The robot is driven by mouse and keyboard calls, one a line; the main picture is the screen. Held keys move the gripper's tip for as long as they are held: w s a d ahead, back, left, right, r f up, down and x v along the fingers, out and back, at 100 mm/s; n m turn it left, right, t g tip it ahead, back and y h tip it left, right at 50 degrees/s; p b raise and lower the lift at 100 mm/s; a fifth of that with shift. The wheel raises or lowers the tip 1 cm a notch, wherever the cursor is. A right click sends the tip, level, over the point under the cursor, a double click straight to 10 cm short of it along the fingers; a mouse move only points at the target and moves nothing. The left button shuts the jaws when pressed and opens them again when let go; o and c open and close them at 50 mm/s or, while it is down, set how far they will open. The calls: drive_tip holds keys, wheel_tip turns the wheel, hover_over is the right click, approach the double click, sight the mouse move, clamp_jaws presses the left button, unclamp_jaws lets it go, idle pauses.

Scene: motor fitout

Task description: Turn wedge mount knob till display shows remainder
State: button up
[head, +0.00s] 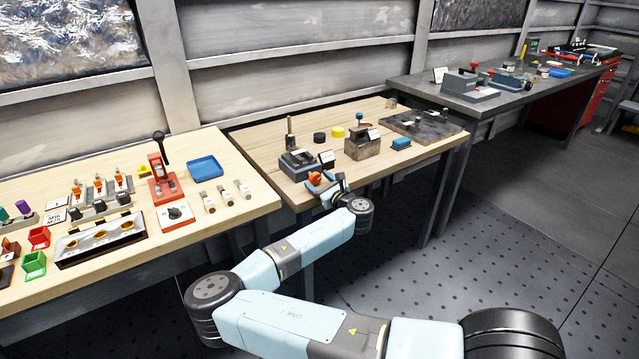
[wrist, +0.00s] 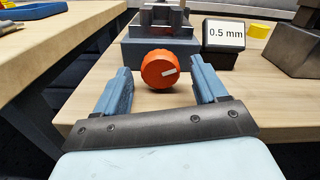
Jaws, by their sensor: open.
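The orange knob (wrist: 161,70) with a white pointer mark sits on the front of the grey wedge mount (wrist: 143,50), and its pointer lies nearly level, toward the right. A small display (wrist: 224,34) beside the mount, to its right, reads "0.5 mm". In the head view the knob (head: 315,178), the mount (head: 297,162) and the display (head: 326,157) are near the table's front edge. My gripper (wrist: 160,80) is open, with one blue finger on either side of the knob. Gaps show between the fingers and the knob.
A second wooden table (head: 255,205) stands to the left, across a gap. Room in front of the knob is clear apart from my arm.

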drive_tip(key=c, duration=1.1)
drive_tip(key=shift+o, duration=0.2)
drive_tip(key=m, duration=0.4)
drive_tip(key=shift+m, duration=0.3)
drive_tip(key=o, duration=1.1)
drive_tip(key=shift+c, duration=0.2)
drive_tip(key=shift+d, duration=0.1)
drive_tip(key=v, duration=1.3)
drive_tip(key=shift+s+d, duration=0.2)
drive_tip(key=shift+s, duration=0.1)
